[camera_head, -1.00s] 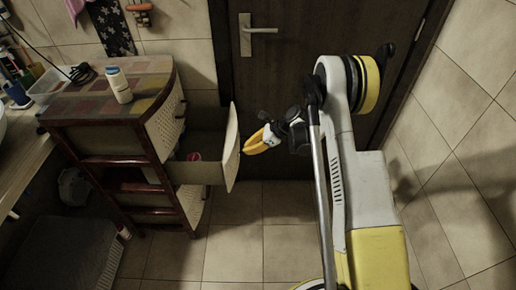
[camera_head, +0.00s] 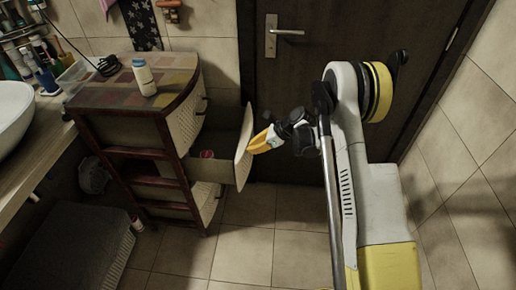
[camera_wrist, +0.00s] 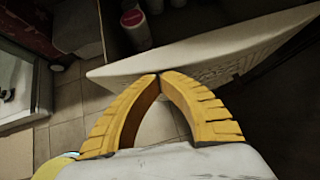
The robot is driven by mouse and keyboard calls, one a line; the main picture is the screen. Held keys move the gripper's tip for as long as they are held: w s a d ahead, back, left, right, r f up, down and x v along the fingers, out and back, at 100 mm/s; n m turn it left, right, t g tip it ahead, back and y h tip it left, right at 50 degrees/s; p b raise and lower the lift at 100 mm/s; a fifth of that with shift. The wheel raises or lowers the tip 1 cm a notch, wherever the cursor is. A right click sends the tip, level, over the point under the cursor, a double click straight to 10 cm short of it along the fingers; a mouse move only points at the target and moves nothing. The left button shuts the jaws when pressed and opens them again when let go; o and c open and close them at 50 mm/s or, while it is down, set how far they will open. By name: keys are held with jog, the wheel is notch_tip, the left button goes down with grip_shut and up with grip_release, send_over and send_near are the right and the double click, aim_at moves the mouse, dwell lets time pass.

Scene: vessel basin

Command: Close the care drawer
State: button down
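The care drawer (camera_head: 226,143) stands pulled out of the small cabinet (camera_head: 105,138) with the mosaic top. Its pale, perforated front panel (camera_head: 243,158) faces my arm. My gripper (camera_head: 251,147) is at the outer side of this panel, touching it or very close. In the wrist view the two yellow fingers of my gripper (camera_wrist: 159,76) meet at their tips, with nothing between them. The tips overlap the edge of the drawer front (camera_wrist: 215,55). A red-topped container (camera_head: 207,154) lies inside the drawer and also shows in the wrist view (camera_wrist: 136,28).
A white bottle (camera_head: 144,78) stands on the cabinet top. The dark door (camera_head: 330,60) is behind my arm, with a tiled wall (camera_head: 465,140) at right. A sink (camera_head: 12,112) and counter are at left. The floor (camera_head: 240,235) in front is clear.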

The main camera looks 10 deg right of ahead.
jog(key=w+a, duration=0.3)
jog(key=a, duration=0.7)
jog(key=w+a, duration=0.3)
jog(key=a, duration=0.7)
jog(key=shift+w, duration=0.25)
